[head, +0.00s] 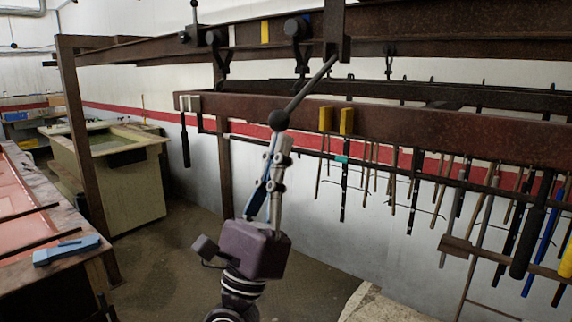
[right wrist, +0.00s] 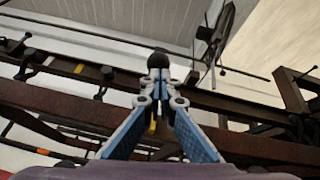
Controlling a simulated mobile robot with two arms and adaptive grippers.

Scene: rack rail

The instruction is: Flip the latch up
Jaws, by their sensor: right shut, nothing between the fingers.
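A dark lever with a round black knob (head: 278,120) slants down and to the left from a bracket on the rusty overhead rack; I take this to be the latch. My right gripper (head: 279,138) points up with its fingers shut and empty, its tips just under the knob. In the right wrist view the closed fingertips (right wrist: 159,88) meet right below the black knob (right wrist: 158,59). Whether they touch it I cannot tell. The knob hides part of the lever in that view. My left gripper is not in view.
A rusty beam (head: 430,128) with yellow blocks (head: 346,121) runs behind the lever. Several rods and tools hang below it on the right. A workbench (head: 75,270) with a blue tool (head: 66,250) and a beige tank (head: 120,180) stand left. Open floor lies between.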

